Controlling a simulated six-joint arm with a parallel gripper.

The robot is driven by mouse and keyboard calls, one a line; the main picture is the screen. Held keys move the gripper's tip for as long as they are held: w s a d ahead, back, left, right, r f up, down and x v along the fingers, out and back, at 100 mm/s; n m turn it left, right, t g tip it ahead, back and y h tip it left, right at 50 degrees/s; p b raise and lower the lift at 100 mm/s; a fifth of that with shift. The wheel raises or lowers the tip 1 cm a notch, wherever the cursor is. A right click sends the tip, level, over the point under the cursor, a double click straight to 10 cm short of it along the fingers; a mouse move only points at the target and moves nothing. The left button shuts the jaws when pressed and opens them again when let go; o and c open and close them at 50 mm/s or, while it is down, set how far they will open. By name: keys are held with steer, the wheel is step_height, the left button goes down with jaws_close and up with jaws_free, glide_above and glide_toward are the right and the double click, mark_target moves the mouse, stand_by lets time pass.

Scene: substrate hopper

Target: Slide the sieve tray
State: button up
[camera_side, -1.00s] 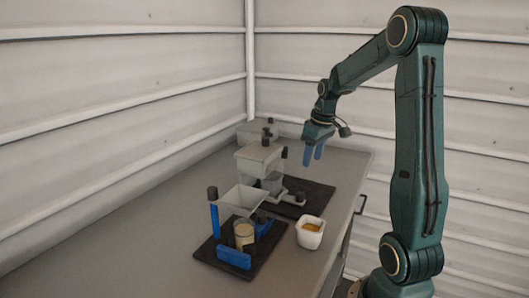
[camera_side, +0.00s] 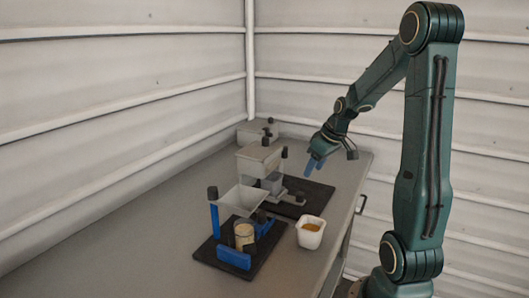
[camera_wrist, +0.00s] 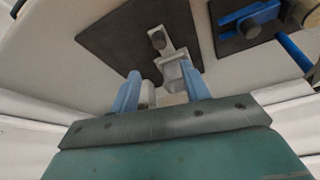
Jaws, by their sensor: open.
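A grey hopper stand (camera_side: 257,160) stands on a dark mat, with a dark-knobbed post at its right. A low grey slide (camera_side: 287,195) with a dark knob juts out at its base; it also shows in the wrist view (camera_wrist: 170,52). I cannot tell for sure which part is the sieve tray. My gripper (camera_side: 313,166) is open and empty, above the mat and right of the grey stand, with its blue fingers pointing down and left. In the wrist view my gripper (camera_wrist: 161,88) shows a pale grey part between or beyond its fingers; contact cannot be told.
A grey box (camera_side: 248,134) is at the back. The left tabletop is bare.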

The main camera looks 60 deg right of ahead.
mark_target(300, 193)
steer(key=shift+x, duration=5.6)
